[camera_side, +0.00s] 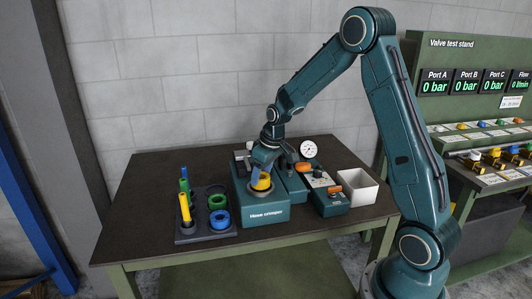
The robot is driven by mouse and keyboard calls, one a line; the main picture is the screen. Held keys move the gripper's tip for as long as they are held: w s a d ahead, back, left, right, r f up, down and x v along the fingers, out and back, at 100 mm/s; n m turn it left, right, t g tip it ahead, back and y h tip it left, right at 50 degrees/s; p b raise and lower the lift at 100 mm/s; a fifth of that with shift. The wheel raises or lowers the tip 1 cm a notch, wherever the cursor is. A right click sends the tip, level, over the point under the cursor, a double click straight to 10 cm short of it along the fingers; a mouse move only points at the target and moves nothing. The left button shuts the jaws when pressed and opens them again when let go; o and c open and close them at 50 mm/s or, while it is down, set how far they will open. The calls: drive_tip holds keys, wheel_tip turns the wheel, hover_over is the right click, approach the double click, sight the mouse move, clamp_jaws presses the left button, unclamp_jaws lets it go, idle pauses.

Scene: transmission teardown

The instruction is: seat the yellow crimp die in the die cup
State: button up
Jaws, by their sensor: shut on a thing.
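The yellow crimp die (262,184) is at the round die cup (270,195) on top of the teal hose crimper (264,215). My gripper (262,175) reaches down from above and is shut on the die. The gripper covers the die's upper part. The die shows at the cup's opening, but I cannot tell how deep it sits or whether it touches the cup's floor.
A dark rack (183,238) at left holds a green die (218,202), a blue die (220,219) and upright coloured sticks. The table's left front is clear.

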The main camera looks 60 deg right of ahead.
drive_tip(key=shift+f, duration=0.65)
drive_tip(key=o, duration=1.4)
drive_tip(key=shift+f, duration=0.1)
drive_tip(key=v, duration=1.4)
drive_tip(key=shift+w, duration=0.1)
drive_tip(key=shift+r, duration=3.5)
